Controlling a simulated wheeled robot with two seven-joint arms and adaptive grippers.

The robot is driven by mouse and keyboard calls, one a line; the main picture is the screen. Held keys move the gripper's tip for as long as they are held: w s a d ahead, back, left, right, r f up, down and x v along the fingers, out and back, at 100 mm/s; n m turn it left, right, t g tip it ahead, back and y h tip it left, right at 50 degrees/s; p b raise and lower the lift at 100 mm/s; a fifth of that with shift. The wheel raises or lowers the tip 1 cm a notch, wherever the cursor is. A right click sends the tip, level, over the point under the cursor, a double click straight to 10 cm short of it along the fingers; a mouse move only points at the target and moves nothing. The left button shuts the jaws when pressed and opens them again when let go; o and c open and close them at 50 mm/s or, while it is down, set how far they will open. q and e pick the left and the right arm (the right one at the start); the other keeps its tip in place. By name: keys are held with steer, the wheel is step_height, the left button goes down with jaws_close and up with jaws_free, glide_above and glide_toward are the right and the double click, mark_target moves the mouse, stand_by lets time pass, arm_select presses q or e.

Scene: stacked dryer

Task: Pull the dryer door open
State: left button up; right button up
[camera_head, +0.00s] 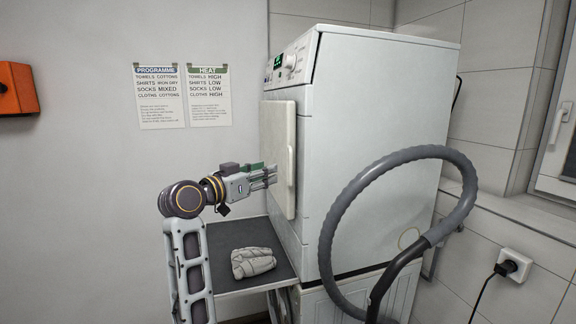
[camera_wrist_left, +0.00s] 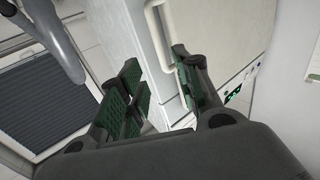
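The white dryer (camera_head: 380,130) stands above another white machine. Its pale slab door (camera_head: 278,150) is on the left-facing front and looks shut or nearly so; the angle hides any small gap. My left gripper (camera_head: 271,177) reaches in from the left at the door's lower part, fingers close to its face. In the left wrist view the gripper (camera_wrist_left: 156,68) has its green-padded fingers apart, with the door's pale curved handle (camera_wrist_left: 158,38) showing between and beyond them. I cannot tell whether a finger touches it. My right gripper is not in view.
A dark shelf (camera_head: 225,240) below the door holds a folded grey cloth (camera_head: 252,262). A thick grey hose (camera_head: 345,200) loops at the right. Two notices (camera_head: 160,95) and an orange box (camera_head: 17,88) are on the wall. The space left of the door is clear apart from my arm.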

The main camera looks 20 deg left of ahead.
mark_target(290, 165)
arm_select(q)
steer(key=shift+p+x, duration=0.8)
steer(key=shift+x, duration=4.55)
steer(key=c, duration=0.7)
jaws_close()
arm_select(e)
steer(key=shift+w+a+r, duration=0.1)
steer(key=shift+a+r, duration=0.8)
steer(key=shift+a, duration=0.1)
